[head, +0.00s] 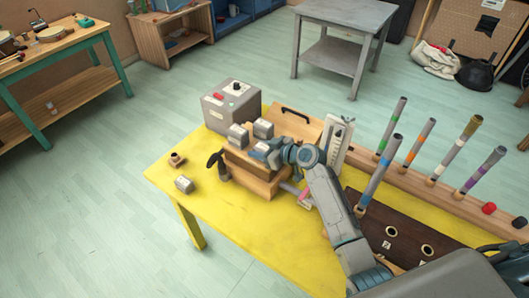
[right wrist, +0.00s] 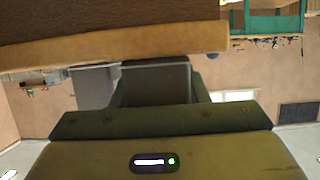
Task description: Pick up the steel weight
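Several small grey metal-looking pieces show in the head view, and I cannot tell for sure which is the steel weight. One grey piece (head: 237,135) and another grey piece (head: 263,128) sit at the wooden block stand (head: 250,180). A third grey piece (head: 184,184) lies apart on the yellow table, near the left corner. My right gripper (head: 265,150) is over the stand, just in front of the first two pieces. Its fingertips are too small and covered to tell if they hold anything. My left gripper is not in view.
On the yellow table (head: 225,215) stand a grey box (head: 232,105) with a red button, a dark-headed hammer (head: 217,162), and a small brown piece (head: 177,159). A white upright gauge (head: 340,143) and several coloured-band tubes (head: 415,145) stand to the right. The table's front left is clear.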

